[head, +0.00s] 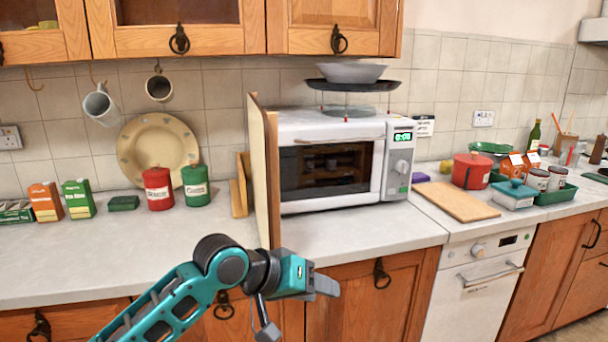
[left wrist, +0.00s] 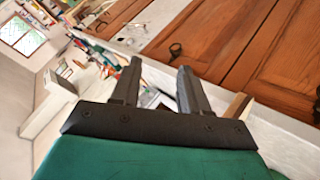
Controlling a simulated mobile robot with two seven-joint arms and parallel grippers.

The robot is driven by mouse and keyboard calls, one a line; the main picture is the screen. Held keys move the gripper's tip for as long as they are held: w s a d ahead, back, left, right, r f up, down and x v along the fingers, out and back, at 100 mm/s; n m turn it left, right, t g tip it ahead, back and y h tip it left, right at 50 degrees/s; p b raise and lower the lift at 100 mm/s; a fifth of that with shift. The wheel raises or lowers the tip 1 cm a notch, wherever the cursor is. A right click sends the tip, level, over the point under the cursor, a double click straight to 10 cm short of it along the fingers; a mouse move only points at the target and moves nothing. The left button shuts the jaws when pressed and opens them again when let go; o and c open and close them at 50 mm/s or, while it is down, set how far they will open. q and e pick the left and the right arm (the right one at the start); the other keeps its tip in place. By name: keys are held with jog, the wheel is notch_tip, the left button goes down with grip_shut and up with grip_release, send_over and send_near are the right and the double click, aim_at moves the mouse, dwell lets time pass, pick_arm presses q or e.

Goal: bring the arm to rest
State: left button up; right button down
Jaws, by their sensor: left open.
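My left arm comes in from the lower left in the head view. My left gripper (head: 298,307) is in front of the counter's front edge, below the microwave, near the lower cabinet doors. In the left wrist view its two dark fingers (left wrist: 155,92) stand apart with nothing held between them. My right gripper does not show in either view.
A worktop (head: 340,238) runs across the scene. A microwave (head: 335,165) stands on it, with an upright wooden board (head: 262,165) beside its left side. Red and green canisters (head: 158,188) stand left of that. A cutting board (head: 453,201) lies right. Front worktop is mostly clear.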

pick_arm(q)
jog(key=s+a+f+n+t+y, duration=0.15)
jog(key=s+a+f, duration=0.25)
jog(key=f, duration=0.4)
jog(key=s+a+f+t+y, duration=0.1)
jog(key=s+a+f+t, duration=0.25)
jog(key=f, duration=0.45)
jog(key=s+a+f+y, duration=0.2)
jog(key=s+a+f, duration=0.2)
jog(key=s+a, duration=0.2)
jog(key=s+a+f+m+y, duration=0.1)
jog(key=s+a+f+y, duration=0.1)
jog(key=s+a+f, duration=0.2)
jog(key=s+a, duration=0.2)
jog(key=s, duration=0.2)
jog(key=shift+s+f, duration=0.2)
jog(key=shift+f, duration=0.2)
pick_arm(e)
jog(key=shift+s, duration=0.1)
pick_arm(q)
jog(key=shift+y, duration=0.25)
